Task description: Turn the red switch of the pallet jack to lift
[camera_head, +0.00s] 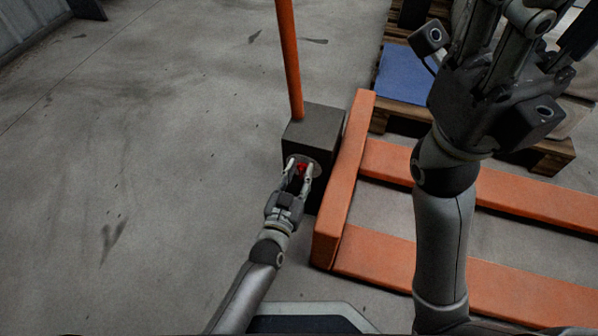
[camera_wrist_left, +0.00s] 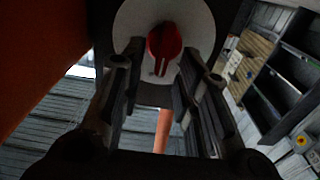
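The pallet jack has an orange body (camera_head: 343,180) and forks, a dark grey box (camera_head: 313,128) and an orange upright handle (camera_head: 289,60). Its red switch (camera_head: 301,168) sits on a pale round plate on the box's face. In the left wrist view the red knob (camera_wrist_left: 164,46) shows at the top centre, on the pale disc (camera_wrist_left: 128,22). My left gripper (camera_head: 299,165) is open at the switch, one finger on each side of the knob; I cannot tell whether they touch it. My right gripper (camera_head: 490,75) is raised at the upper right; its fingertips are cut off.
Wooden pallets (camera_head: 548,155) with a blue item (camera_head: 405,78) lie behind the forks at the right. The orange forks (camera_head: 385,255) run rightward, partly hidden by my right arm. The concrete floor at the left is clear. Shelving (camera_wrist_left: 285,80) shows in the left wrist view.

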